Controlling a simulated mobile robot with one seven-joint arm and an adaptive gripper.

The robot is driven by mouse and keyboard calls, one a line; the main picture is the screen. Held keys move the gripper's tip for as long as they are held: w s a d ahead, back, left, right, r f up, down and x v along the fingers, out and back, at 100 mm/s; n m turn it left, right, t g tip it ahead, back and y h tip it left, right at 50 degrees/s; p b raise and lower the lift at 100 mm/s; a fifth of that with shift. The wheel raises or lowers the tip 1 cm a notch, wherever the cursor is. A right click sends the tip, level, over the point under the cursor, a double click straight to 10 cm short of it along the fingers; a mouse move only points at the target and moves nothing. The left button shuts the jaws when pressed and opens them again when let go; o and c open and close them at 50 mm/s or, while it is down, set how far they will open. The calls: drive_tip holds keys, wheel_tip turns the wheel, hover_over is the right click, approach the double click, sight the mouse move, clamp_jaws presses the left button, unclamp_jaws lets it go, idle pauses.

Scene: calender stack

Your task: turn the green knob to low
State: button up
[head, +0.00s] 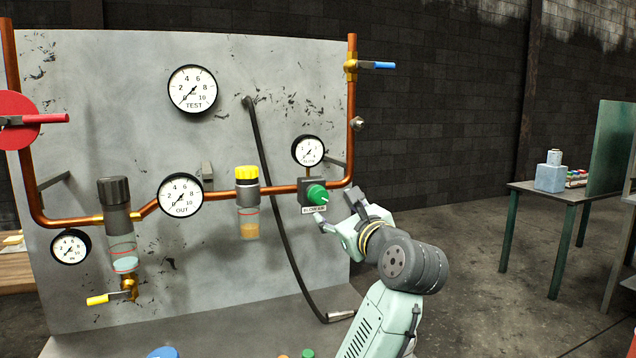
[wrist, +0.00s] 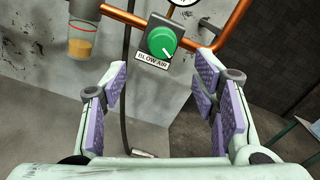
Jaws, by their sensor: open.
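The green knob (head: 317,194) sits on a dark box on the copper pipe, at the right part of the grey panel. A label below it reads "BLOW AIR" in the wrist view, where the knob (wrist: 162,42) shows a pale pointer line slanting to the lower right. Low or high marks cannot be made out. My gripper (head: 334,212) is just right of and below the knob in the head view, open and empty. In the wrist view my gripper's fingers (wrist: 165,95) are spread wide, with the knob beyond the fingertips, between them and untouched.
A small gauge (head: 308,151) is above the knob, and a yellow-capped filter bowl (head: 247,203) hangs to its left. A black hose (head: 275,200) runs down the panel between them. A blue-handled valve (head: 376,65) is at the upper right. A table (head: 560,195) stands far right.

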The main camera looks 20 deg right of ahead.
sight(322, 198)
drive_tip(key=w, duration=1)
drive_tip(key=shift+w, duration=0.3)
drive_tip(key=shift+c, duration=0.4)
drive_tip(key=c, duration=1.1)
